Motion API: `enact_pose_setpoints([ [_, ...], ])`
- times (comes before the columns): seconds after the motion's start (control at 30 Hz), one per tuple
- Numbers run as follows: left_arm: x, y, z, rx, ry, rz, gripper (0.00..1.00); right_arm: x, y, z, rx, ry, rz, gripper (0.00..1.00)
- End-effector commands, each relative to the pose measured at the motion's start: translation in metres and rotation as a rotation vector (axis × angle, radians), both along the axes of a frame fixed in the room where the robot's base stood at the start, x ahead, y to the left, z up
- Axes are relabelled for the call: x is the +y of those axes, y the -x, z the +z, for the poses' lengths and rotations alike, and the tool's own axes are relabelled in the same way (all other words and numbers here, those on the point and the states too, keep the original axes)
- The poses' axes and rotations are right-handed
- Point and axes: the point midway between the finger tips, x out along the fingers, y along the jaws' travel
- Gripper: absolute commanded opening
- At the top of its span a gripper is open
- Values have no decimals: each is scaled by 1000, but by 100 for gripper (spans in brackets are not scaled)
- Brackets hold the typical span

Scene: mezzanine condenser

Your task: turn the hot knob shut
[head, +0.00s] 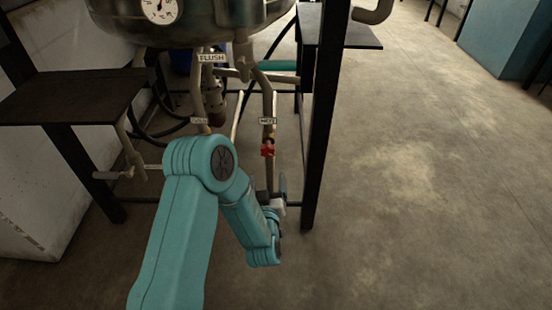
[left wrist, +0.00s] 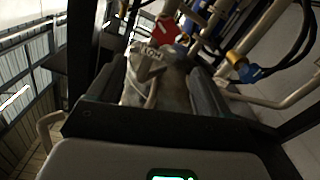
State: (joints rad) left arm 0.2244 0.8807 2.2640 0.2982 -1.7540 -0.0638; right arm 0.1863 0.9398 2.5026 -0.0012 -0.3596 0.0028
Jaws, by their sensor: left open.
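The red hot knob (head: 267,148) sits on a thin pipe under the vessel, just below a white HOT label (head: 267,121). In the left wrist view the red knob (left wrist: 166,30) shows beyond the fingertips, roughly in line with the gap between them. My left gripper (head: 278,196) is below the knob in the head view, partly hidden by my own arm. In the left wrist view my left gripper (left wrist: 158,80) has its two fingers apart with the knob not between them. My right gripper is not in view.
A black frame post (head: 325,120) stands just right of the knob. A FLUSH label (head: 212,58) and other pipes are left of it. A blue knob (left wrist: 243,70) shows at right in the wrist view. A dark shelf (head: 70,97) is at left. The floor at right is clear.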

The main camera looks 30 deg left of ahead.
Motion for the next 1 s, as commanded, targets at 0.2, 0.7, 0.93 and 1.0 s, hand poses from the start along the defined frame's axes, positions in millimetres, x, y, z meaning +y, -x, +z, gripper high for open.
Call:
enact_pose_setpoints([
  [0.2, 4, 0, -20, -2, 0, 6, 79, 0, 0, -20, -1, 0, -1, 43],
  [0.7, 49, -84, -21, -5, -1, 2, 79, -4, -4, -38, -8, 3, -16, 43],
  [0.93, 72, -122, -21, -3, -1, 2, 79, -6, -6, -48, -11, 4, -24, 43],
  [1.0, 77, -130, -20, -1, -1, 1, 79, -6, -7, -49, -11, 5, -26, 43],
])
